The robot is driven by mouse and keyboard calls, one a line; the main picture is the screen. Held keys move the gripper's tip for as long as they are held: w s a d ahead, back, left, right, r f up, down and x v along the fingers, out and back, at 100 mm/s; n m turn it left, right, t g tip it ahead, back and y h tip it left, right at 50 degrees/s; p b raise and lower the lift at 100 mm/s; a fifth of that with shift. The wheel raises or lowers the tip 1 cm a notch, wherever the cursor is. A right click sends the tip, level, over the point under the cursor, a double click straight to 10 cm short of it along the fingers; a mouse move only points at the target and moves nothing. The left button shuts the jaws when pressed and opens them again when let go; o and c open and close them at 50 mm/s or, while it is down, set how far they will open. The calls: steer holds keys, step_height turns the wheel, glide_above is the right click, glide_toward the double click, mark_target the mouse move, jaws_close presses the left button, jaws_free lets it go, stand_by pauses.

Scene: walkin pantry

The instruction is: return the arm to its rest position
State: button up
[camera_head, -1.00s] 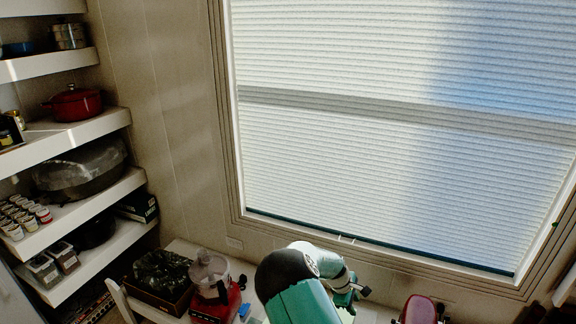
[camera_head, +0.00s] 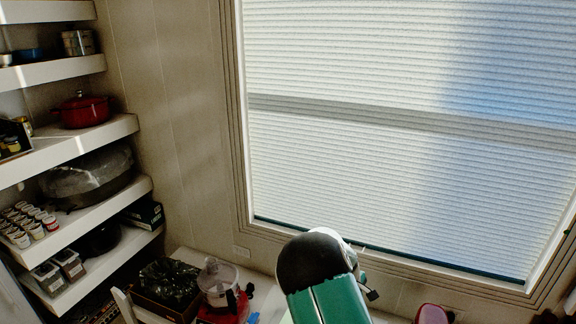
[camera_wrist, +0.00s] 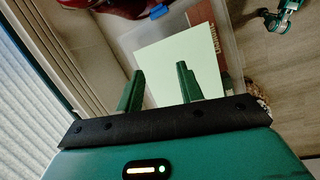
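My arm, teal with a black rounded joint, rises at the bottom middle of the head view, in front of the counter and below the window. Its far end is hidden behind that joint in the head view. In the wrist view my gripper (camera_wrist: 160,80) has its two dark green fingers well apart. Nothing is between them except the view of a pale green flat sheet (camera_wrist: 172,58) beyond. I cannot tell how far the sheet is from the fingertips.
A clear-lidded red appliance (camera_head: 218,283) and a black-lined box (camera_head: 166,287) stand on the counter left of my arm. Shelves with a red pot (camera_head: 82,110) line the left wall. A blinded window (camera_head: 400,150) is behind. Wooden floor (camera_wrist: 280,80) shows in the wrist view.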

steer(key=s+a+r+m+t+y, duration=0.15)
steer(key=s+r, duration=0.25)
steer(key=r, duration=0.5)
steer(key=s+a+r+m+y, duration=0.1)
steer(key=s+r+m, duration=0.2)
steer(key=s+r, duration=0.35)
steer(key=s+a+r+m+t+y, duration=0.1)
steer(key=s+a+r+m+y, duration=0.1)
steer(key=r, duration=0.8)
steer(key=s+r+m+t, duration=0.1)
steer(key=s+r, duration=0.2)
steer(key=s, duration=0.3)
steer(key=s+r+m+t, duration=0.1)
steer(key=s+r, duration=0.2)
steer(key=s, duration=0.3)
steer(key=s+r+m+t+h, duration=0.1)
steer(key=s+r+m, duration=0.1)
steer(key=s, duration=0.5)
steer(key=shift+a+r, duration=0.25)
steer(key=shift+r, duration=0.55)
